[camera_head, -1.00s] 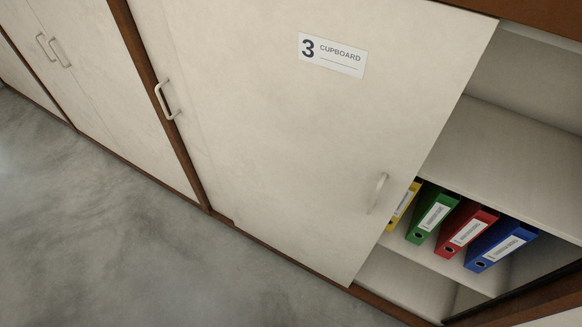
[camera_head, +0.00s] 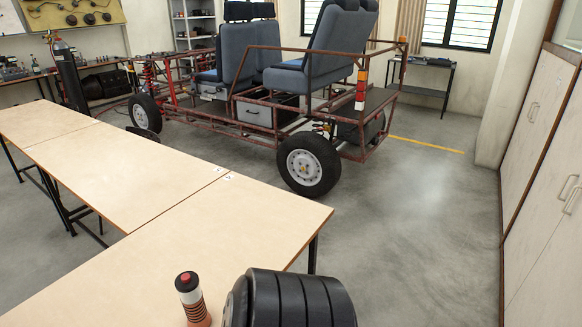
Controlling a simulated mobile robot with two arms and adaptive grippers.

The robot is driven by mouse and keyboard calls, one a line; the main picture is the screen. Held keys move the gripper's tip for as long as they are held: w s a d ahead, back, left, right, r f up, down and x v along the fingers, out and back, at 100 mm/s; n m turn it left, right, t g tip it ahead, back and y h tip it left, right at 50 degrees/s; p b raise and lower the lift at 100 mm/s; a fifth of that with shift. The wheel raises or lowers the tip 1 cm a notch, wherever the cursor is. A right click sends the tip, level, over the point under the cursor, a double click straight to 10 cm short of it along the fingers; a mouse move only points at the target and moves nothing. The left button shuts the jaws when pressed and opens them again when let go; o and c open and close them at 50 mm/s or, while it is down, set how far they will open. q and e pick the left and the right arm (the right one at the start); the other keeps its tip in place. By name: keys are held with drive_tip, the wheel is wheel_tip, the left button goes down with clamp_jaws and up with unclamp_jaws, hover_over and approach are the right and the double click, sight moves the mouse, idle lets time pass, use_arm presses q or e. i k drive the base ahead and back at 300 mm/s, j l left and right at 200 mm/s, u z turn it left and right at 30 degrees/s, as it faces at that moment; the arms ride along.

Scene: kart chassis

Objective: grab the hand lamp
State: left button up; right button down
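I cannot make out a hand lamp for certain in the head view. A small upright cylinder (camera_head: 190,298) with a red top, a dark upper part and orange, white and dark bands shows at the bottom, over the near table's front part. I cannot tell whether it is the lamp or another device. Neither of my grippers is in view.
Long wooden tables (camera_head: 130,175) run along the left. A black ribbed cylinder (camera_head: 300,298) fills the bottom middle. The kart chassis (camera_head: 240,135) with blue seats stands beyond. Closed cupboards (camera_head: 545,190) line the right. Floor (camera_head: 420,230) between is clear.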

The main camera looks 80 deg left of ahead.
sight(190, 293)
drive_tip(key=u, duration=3.45)
drive_tip(key=k+l, duration=0.1)
drive_tip(key=l, duration=0.2)
